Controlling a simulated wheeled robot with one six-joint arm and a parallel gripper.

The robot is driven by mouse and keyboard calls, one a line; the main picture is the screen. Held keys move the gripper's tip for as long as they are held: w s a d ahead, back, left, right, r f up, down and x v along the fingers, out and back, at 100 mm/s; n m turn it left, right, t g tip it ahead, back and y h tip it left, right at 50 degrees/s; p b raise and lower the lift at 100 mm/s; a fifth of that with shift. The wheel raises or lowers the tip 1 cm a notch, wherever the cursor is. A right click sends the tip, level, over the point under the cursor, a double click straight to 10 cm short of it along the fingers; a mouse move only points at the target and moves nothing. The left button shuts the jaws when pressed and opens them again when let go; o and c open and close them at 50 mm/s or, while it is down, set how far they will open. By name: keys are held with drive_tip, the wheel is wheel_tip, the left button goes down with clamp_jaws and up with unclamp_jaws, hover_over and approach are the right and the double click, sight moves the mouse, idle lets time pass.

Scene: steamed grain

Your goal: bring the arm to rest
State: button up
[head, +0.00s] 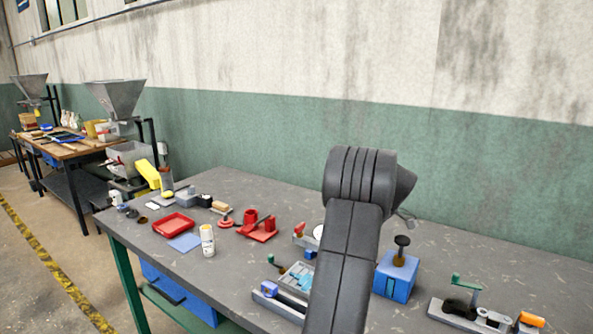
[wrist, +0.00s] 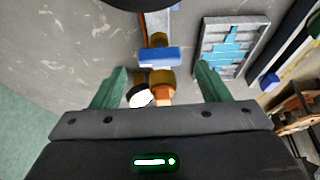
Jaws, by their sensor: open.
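My arm, dark grey, rises from the bottom of the head view and bends over the workbench (head: 330,192). It hides part of the bench top, and my gripper is not clearly visible there. In the wrist view my gripper (wrist: 161,69) is open, its two green fingers spread wide. Between and beyond the fingers lie a blue block (wrist: 160,55), brown cylindrical parts and a white-and-black round piece (wrist: 140,97). Nothing is visibly clamped; I cannot tell how far below the fingers these parts are.
A blue box with a black knob (head: 396,278) stands just right of my arm. A grey fixture (head: 290,284) is close on its left. A red tray (head: 173,224), a white bottle (head: 208,240) and a red fixture (head: 259,229) stand farther left. The back right bench is clear.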

drive_tip(key=shift+x, duration=1.45)
